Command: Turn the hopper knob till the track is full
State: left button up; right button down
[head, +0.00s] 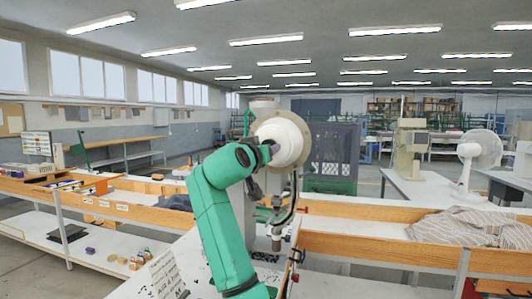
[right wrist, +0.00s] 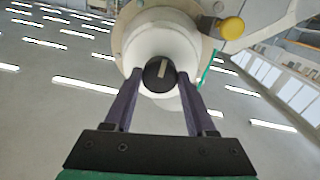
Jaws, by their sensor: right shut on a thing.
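The white rounded hopper (head: 288,138) sits high on the eyelet press, in front of a beige disc. It also shows in the right wrist view (right wrist: 160,40). The black hopper knob (right wrist: 158,74) has a pale bar across its face, standing slightly tilted from upright. My right gripper (right wrist: 157,76) is shut on the knob, one dark finger at each side. In the head view my right gripper (head: 268,150) is at the hopper's left face and hides the knob. A dark curved track (head: 290,208) runs down below the hopper; its filling is too small to tell. My left gripper is out of view.
A yellow knob (right wrist: 231,28) sticks out beside the hopper. A wooden-edged bench (head: 375,246) with a grey cloth (head: 465,226) is at right. A printed card (head: 167,274) stands at the front left. A white fan (head: 480,150) is farther back.

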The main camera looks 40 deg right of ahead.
jog(key=m, duration=1)
jog(key=shift+w+f+b, duration=0.1)
jog(key=shift+f+b, duration=0.05)
jog(key=shift+b, duration=0.15)
jog(key=shift+m, duration=0.4)
jog(key=shift+c, duration=1.1)
grip_release()
jog(key=b+v, duration=0.4)
jog(key=v, duration=1)
jog(key=shift+s+a+r, duration=0.25)
jog(key=shift+r, duration=0.05)
